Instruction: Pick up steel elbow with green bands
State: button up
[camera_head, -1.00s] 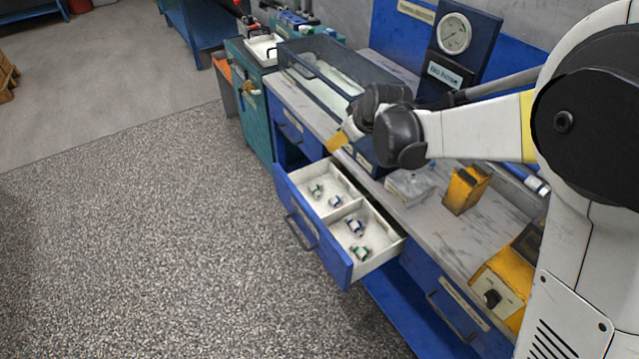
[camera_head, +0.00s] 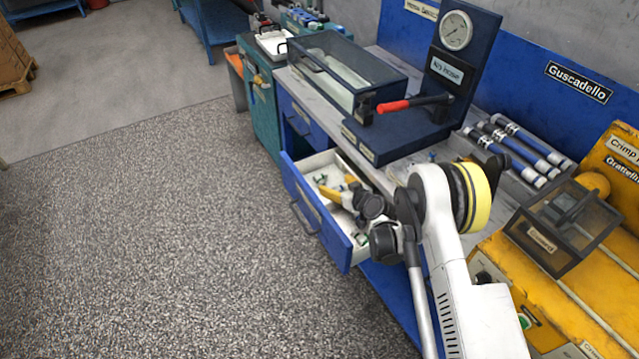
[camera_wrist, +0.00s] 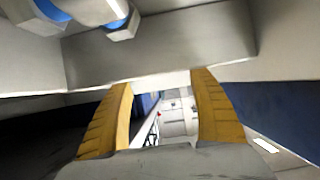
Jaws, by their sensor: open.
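The open blue drawer (camera_head: 322,220) has a white inside split into compartments. In the head view, a small fitting with green (camera_head: 322,179) lies in the far compartment, by my gripper's fingertips. Another bit of green (camera_head: 362,239) shows in the near compartment, mostly hidden by my wrist. I cannot tell which is the steel elbow with green bands. My gripper (camera_head: 340,187) is low at the drawer, its yellow fingers apart. In the wrist view, the fingers (camera_wrist: 161,82) are open with nothing held between them. A grey metal fitting with blue (camera_wrist: 122,22) shows at the upper left, outside the fingers.
A pale drawer wall or divider (camera_wrist: 160,50) crosses the wrist view just beyond the fingertips. The floor left of the drawer is clear.

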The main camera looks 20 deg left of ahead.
aim_at(322, 177)
jog(key=b+x, duration=0.1)
jog(key=x, duration=0.3)
jog(key=shift+w+a+f, duration=0.15)
jog(key=shift+w+a, duration=0.05)
jog(key=shift+w, duration=0.05)
jog(key=b+x, duration=0.3)
jog(key=x, duration=0.2)
jog(key=shift+s+a, duration=0.15)
jog(key=c, duration=1.4)
